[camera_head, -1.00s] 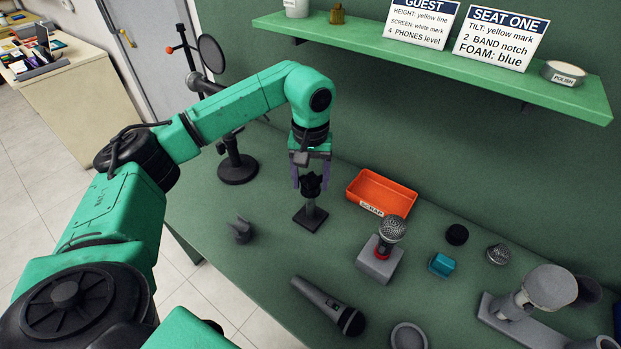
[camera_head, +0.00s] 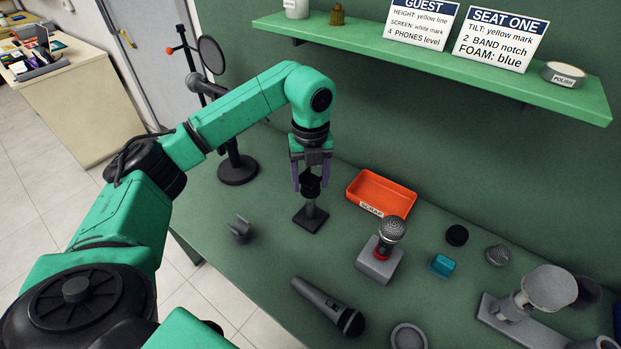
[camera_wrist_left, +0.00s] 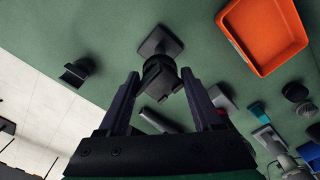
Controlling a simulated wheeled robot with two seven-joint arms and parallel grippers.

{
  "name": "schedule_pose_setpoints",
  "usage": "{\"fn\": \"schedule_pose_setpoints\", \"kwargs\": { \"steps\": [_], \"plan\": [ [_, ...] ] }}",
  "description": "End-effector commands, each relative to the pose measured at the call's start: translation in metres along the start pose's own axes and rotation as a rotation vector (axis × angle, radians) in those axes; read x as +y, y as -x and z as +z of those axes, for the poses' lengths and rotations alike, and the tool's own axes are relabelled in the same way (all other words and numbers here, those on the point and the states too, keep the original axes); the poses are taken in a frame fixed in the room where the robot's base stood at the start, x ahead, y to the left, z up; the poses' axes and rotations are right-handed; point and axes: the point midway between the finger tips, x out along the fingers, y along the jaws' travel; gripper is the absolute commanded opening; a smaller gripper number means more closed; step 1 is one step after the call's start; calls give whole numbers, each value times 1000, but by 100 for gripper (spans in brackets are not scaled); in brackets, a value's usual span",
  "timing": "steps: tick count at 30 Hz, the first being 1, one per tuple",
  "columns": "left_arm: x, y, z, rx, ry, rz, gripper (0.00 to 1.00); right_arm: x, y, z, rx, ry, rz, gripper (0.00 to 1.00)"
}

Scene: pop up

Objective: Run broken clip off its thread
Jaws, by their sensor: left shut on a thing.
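The broken clip (camera_head: 311,184) is a dark piece on top of a short post with a square black base (camera_head: 311,218), standing on the green table. My left gripper (camera_head: 310,186) points down over the post, with its fingers on either side of the clip and shut on it. In the left wrist view the clip (camera_wrist_left: 158,76) sits between the fingertips, and the square base (camera_wrist_left: 160,42) shows beyond it. The clip's thread is hidden. My right gripper is not in view.
An orange scrap tray (camera_head: 382,194) lies just right of the post. A grey clip (camera_head: 240,229) lies to its left, and a microphone (camera_head: 328,305) lies in front. A tall stand (camera_head: 237,165) is behind left. A shelf (camera_head: 430,60) runs above the back.

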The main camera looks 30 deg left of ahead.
Motion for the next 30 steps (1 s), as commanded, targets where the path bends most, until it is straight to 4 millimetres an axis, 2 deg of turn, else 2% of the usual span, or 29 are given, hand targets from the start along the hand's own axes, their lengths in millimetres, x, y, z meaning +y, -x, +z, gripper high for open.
{"fn": "schedule_pose_setpoints", "kwargs": {
  "steps": [16,26,30],
  "plan": [
    [0,55,0,-1,-3,-1,0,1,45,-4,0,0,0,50],
    [0,56,0,-1,-3,0,0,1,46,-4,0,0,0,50],
    [0,67,0,-1,-3,-1,0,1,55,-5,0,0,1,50]
  ]
}}
